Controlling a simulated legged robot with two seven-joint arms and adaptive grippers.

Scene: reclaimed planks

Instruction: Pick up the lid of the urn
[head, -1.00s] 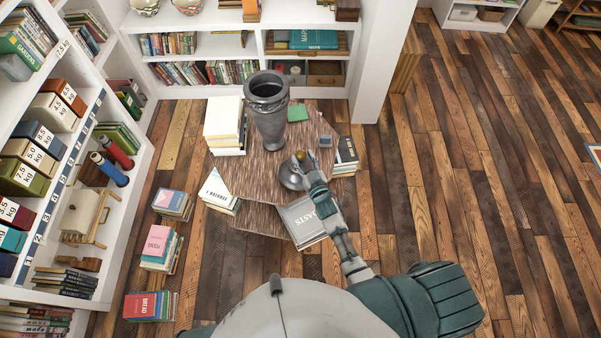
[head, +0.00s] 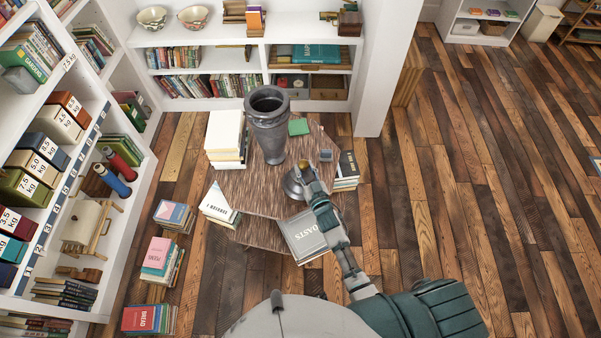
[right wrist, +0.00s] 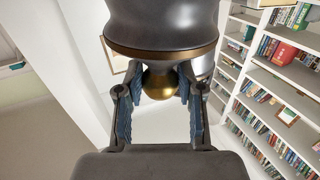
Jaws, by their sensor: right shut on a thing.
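The urn (head: 270,138) is a tall grey metal vase, standing upright and open-topped on the wood-grain table (head: 250,188). The lid (head: 291,187), a dark grey dome with a brass rim and brass knob, is right of and nearer than the urn, apart from it. My right gripper (head: 305,170) is at the lid's top. In the right wrist view the lid (right wrist: 162,25) fills the top, and the gripper's fingers (right wrist: 160,88) close on both sides of its brass knob. I cannot tell whether the lid touches the table. My left gripper is not in view.
A white-paged book stack (head: 225,138) stands left of the urn. A large grey book (head: 304,235) sits at the near edge. Shelves stand behind and left.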

